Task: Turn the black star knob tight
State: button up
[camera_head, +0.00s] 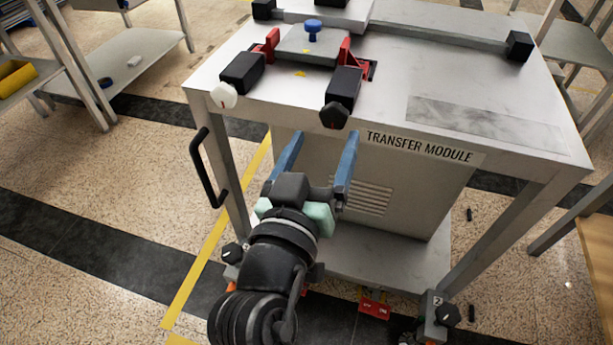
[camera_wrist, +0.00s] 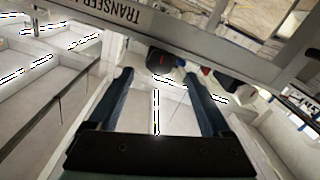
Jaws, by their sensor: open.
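The black star knob (camera_head: 335,116) sits on the front end of the right black clamp block (camera_head: 343,86), at the front edge of the transfer module's top. It has a small red mark on its face. My gripper (camera_head: 325,138) is open and empty, its two long blue fingers spread apart and pointing at the module's front edge, just below the knob in the head view. In the wrist view a dark knob with a reddish mark (camera_wrist: 161,62) shows just past and between the fingertips (camera_wrist: 158,75). No contact is visible.
A white knob (camera_head: 223,96) sits on the left clamp block (camera_head: 242,73). Red clamps flank a grey plate with a blue knob (camera_head: 312,28). A black handle (camera_head: 206,168) juts from the module's left side. More black knobs (camera_head: 447,315) sit low by the legs.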

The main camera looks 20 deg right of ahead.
jog(key=v, duration=0.8)
jog(key=shift+w, duration=0.1)
jog(key=w+a+r+n+t+y, duration=0.1)
jog(key=w+a+r+t+y, duration=0.15)
jog(key=r, duration=0.55)
jog(key=w+a+r+t+y, duration=0.1)
jog(key=r+t, duration=0.2)
jog(key=r, duration=0.6)
jog(key=w+a+r+n+t+y, duration=0.1)
jog(key=a+r+t+y, duration=0.15)
jog(key=r, duration=0.55)
jog(key=s+a+r+n+t+y, duration=0.2)
jog(key=s+r+t+y, duration=0.25)
jog(key=r, duration=0.65)
notch_tip(320, 180, up, 36)
jog(key=p, duration=3.6)
jog(key=shift+p, duration=0.3)
jog(key=shift+f+h, duration=0.15)
jog(key=shift+h, duration=0.1)
